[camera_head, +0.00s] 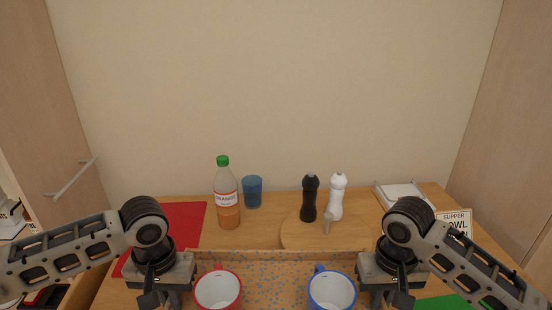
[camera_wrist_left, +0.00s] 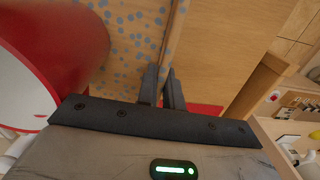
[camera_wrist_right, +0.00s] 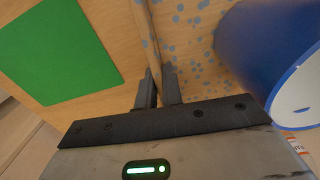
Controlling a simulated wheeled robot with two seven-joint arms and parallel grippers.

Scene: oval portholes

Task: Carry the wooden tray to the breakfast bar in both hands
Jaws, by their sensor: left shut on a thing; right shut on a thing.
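The wooden tray (camera_head: 268,268) with a blue-speckled floor is at the bottom centre of the head view, its near part cut off by the frame. A red mug (camera_head: 218,290) and a blue mug (camera_head: 332,289) stand on it. My left gripper (camera_wrist_left: 162,92) is shut on the tray's left wall, beside the red mug. My right gripper (camera_wrist_right: 158,90) is shut on the tray's right wall, beside the blue mug. The tray is over or on the wooden table (camera_head: 265,228), which may be the breakfast bar; I cannot tell whether it touches.
An orange drink bottle (camera_head: 227,200), a blue glass (camera_head: 252,192), a black mill (camera_head: 309,198) and a white mill (camera_head: 337,197) stand toward the back. A red mat (camera_head: 185,222) lies left, a green mat (camera_wrist_right: 62,50) right. A supper sign (camera_head: 456,222) is at right.

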